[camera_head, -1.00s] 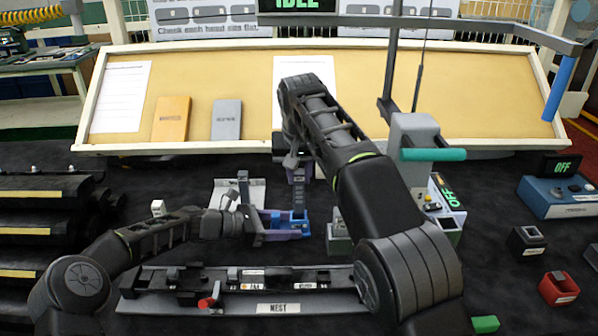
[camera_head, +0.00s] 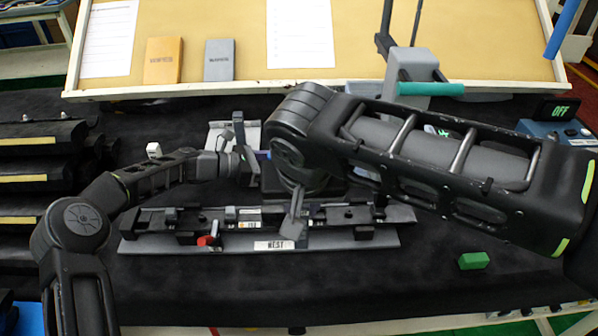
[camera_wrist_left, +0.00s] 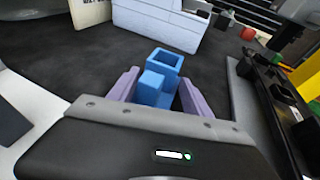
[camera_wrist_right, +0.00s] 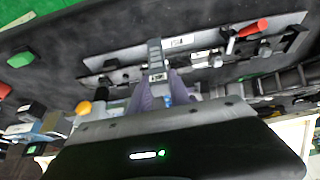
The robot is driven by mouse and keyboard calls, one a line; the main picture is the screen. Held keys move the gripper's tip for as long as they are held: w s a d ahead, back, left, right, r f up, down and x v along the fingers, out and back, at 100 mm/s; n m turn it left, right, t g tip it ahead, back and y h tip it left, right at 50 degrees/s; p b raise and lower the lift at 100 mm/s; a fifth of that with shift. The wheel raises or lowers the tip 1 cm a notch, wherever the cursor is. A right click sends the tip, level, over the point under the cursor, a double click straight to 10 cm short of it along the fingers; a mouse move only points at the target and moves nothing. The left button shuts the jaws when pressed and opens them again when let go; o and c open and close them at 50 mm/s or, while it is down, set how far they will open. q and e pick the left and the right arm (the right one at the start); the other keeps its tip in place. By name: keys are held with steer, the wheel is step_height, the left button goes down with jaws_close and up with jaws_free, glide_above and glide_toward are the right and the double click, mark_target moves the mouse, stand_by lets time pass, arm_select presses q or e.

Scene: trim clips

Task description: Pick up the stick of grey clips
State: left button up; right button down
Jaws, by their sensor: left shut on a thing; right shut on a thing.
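My right gripper (camera_wrist_right: 162,92) is shut on a ridged grey stick (camera_wrist_right: 155,58), which looks like the stick of grey clips. In the head view the stick (camera_head: 297,212) points down from my right wrist, in front of the long fixture labelled NEST (camera_head: 375,237); I cannot tell whether it touches it. My right wrist hides this gripper in the head view. My left gripper (camera_wrist_left: 150,92) is shut on a blue block-like piece with a square opening (camera_wrist_left: 165,62). In the head view only a sliver of blue shows beside my right wrist.
A red-handled part (camera_head: 208,240) sits on the fixture's left part. A green block (camera_head: 474,261) lies on the dark table at front right. Black racks (camera_head: 35,165) stand at the left. A tilted board (camera_head: 300,85) borders the back. The front table strip is mostly clear.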

arm_select(q)
steer(key=shift+f, duration=0.25)
arm_select(e)
steer(key=shift+s, duration=1.25)
arm_select(q)
steer(key=o, duration=0.8)
steer(key=shift+o, duration=1.4)
steer(key=shift+r, duration=0.15)
arm_select(e)
steer(key=shift+w, duration=0.1)
arm_select(q)
steer(key=v, duration=1.2)
